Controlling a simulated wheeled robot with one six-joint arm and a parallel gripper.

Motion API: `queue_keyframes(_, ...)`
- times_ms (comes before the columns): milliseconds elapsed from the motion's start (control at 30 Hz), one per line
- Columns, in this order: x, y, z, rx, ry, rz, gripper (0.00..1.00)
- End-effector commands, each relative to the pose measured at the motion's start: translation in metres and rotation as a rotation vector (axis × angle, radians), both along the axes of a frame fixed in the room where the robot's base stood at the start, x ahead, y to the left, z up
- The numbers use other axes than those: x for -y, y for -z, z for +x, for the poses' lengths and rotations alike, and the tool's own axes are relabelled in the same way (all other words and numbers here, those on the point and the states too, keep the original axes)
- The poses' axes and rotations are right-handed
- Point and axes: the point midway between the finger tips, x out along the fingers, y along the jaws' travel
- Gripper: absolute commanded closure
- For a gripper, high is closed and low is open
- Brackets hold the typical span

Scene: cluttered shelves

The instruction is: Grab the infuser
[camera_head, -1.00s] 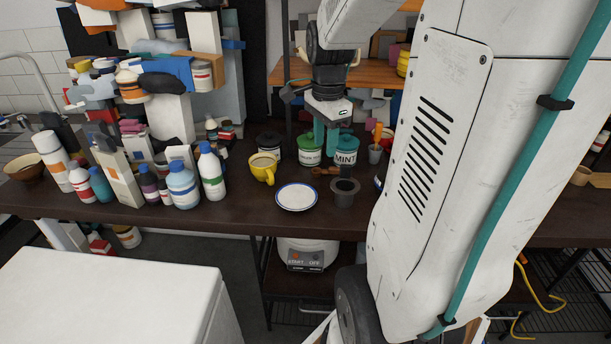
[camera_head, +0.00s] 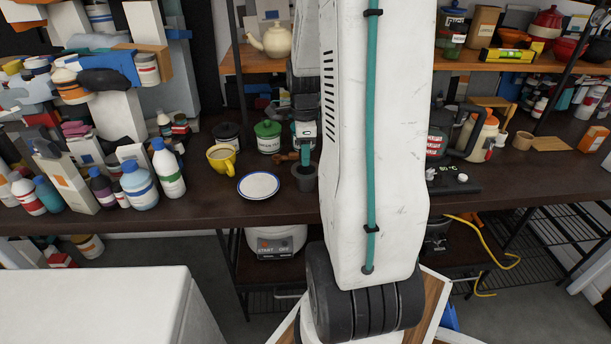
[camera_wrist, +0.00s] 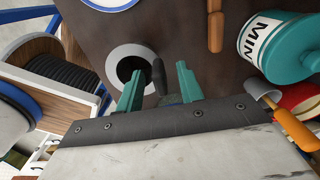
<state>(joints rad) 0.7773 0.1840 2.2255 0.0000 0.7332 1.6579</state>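A grey round cup-like thing with a dark inside, which looks like the infuser (camera_head: 305,180), stands on the dark counter right of the blue-rimmed plate (camera_head: 258,186). In the wrist view the infuser (camera_wrist: 117,59) shows from above as a grey ring around a black opening. A dark handle-like piece (camera_wrist: 158,75) rises at its right side, between my fingertips in the picture. My gripper (camera_wrist: 158,82) is open, its two teal fingers apart on either side of that piece. I cannot tell if either touches it. In the head view my gripper (camera_head: 306,153) is just above the infuser.
A yellow mug (camera_head: 222,160) and a green-lidded jar (camera_head: 268,137) stand to the left. In the wrist view a MINT jar (camera_wrist: 270,45), an orange-handled tool (camera_wrist: 292,128) and a wooden piece (camera_wrist: 215,28) lie to the right. Bottles crowd the counter's left.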

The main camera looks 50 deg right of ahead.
Motion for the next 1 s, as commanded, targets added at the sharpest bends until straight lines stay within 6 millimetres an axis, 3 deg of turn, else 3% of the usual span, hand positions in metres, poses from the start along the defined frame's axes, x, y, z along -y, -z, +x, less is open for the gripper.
queue_keyframes(200,0.0,0.001,0.0,0.001,0.0,-0.001,0.63)
queue_keyframes(333,0.0,0.001,0.0,0.001,0.0,-0.001,0.99)
queue_keyframes(767,0.0,-0.003,0.0,0.001,0.0,-0.002,1.0)
queue_keyframes(1000,0.001,-0.025,0.001,0.004,0.0,-0.005,1.0)
